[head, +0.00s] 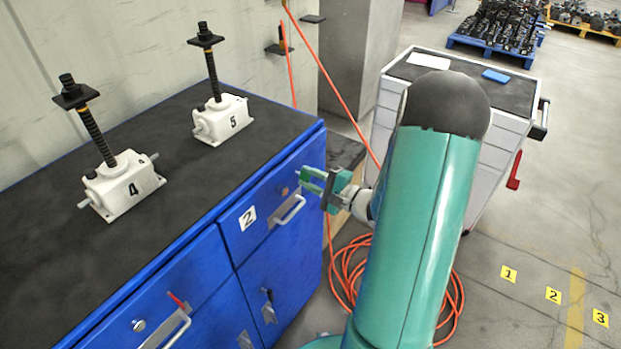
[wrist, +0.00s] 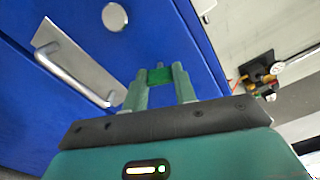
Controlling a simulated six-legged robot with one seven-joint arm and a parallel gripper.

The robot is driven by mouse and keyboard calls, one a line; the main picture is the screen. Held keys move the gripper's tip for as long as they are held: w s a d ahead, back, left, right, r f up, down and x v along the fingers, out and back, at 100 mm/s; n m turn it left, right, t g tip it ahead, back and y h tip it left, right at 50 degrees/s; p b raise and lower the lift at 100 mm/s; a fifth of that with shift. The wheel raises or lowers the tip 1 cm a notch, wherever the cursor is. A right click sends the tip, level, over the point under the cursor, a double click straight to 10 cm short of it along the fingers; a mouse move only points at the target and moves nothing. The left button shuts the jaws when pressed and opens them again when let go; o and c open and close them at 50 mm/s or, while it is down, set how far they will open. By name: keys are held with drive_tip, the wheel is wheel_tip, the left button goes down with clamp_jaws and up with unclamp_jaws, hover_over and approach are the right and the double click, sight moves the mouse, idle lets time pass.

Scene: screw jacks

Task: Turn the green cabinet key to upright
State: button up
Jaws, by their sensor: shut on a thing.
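My gripper (head: 311,181) is at the upper right of the blue cabinet front, beside the drawer labelled 2. In the wrist view my gripper (wrist: 158,71) has its two green fingers closed on the green key (wrist: 159,77), a small darker green piece between the fingertips. The key spans the gap between the fingers. Its shaft and the lock behind it are hidden, so I cannot tell its exact angle. In the head view the key is hidden by the fingers. The blue cabinet (head: 203,262) stands at the left.
A drawer handle (head: 287,210) is left of my gripper; it also shows in the wrist view (wrist: 72,72). A red key (head: 177,299) sits on the left drawer. White jacks 4 (head: 125,185) and 5 (head: 221,119) stand on the cabinet top. An orange hose (head: 345,270) lies coiled below.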

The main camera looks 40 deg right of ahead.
drive_tip(key=shift+n, duration=2.3)
drive_tip(key=shift+c, duration=0.2)
drive_tip(key=shift+o, duration=0.2)
drive_tip(key=o, duration=1)
drive_tip(key=shift+c, duration=0.2)
drive_tip(key=v, duration=1.4)
drive_tip(key=shift+w+a, duration=0.1)
